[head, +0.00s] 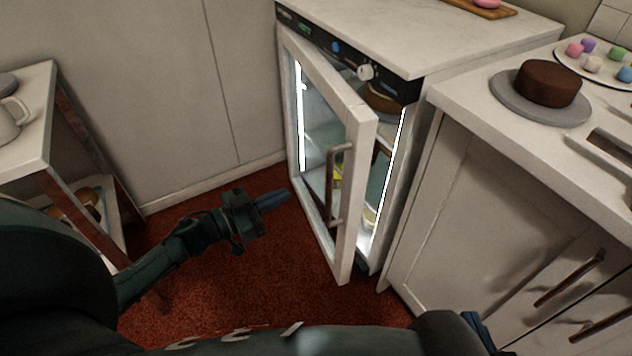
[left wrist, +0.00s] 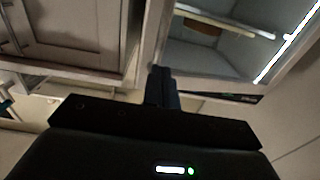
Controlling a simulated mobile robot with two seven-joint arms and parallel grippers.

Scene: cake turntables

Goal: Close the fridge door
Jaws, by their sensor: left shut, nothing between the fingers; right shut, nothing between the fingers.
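The fridge (head: 400,85) stands at the back with its white-framed glass door (head: 360,190) ajar. The door is hinged on the left, and its free right edge stands out from the body, leaving a gap that shows the lit interior. A brown vertical handle (head: 338,185) is on the door front. My left gripper (head: 274,199) is shut and empty, left of the door and apart from it in the head view. Its fingers (left wrist: 161,88) also show in the left wrist view, below the door's glass (left wrist: 215,50). My right gripper (head: 478,328) is shut at the bottom edge, partly cut off.
A white cabinet (head: 450,200) with a counter holding a chocolate cake (head: 549,82) on a grey turntable (head: 520,105) stands right of the fridge. A small shelf table (head: 45,130) stands at left. Red carpet (head: 260,275) is clear before the door.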

